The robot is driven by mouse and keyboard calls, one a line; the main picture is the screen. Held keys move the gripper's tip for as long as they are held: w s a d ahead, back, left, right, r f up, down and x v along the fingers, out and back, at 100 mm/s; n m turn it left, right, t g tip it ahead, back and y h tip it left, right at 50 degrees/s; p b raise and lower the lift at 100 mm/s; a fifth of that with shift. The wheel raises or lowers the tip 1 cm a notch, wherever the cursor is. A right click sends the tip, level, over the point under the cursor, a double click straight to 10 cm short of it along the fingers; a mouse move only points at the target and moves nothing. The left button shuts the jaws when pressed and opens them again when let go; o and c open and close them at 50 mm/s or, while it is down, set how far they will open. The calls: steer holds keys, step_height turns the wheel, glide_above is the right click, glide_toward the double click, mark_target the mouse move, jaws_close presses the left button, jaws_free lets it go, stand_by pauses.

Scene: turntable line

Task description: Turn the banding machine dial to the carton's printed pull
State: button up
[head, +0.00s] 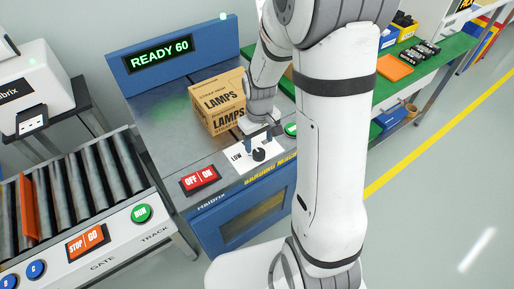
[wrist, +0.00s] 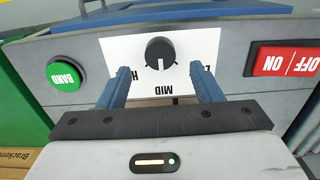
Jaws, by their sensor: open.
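The banding machine dial (wrist: 160,52) is a round black knob on a white plate, and its white mark points toward MID in the wrist view. The plate's other two labels are partly hidden by my fingers. In the head view the dial (head: 259,154) sits on the machine's front, with LOW readable to its left. My gripper (wrist: 158,74) is open, its blue fingers spread to either side of the dial's near side, with nothing between them. Contact cannot be told. The brown carton (head: 215,106) marked LAMPS stands on the machine top; its smaller print is not readable.
The machine's screen (head: 158,54) reads READY 60. A red OFF/ON switch (wrist: 285,61) and a green BAND button (wrist: 64,75) flank the dial plate. A roller conveyor (head: 75,190) with an orange divider lies left. A green bench (head: 428,65) stands at the back right.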

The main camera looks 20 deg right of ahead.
mark_target(259, 152)
steer(key=shift+f, duration=2.35)
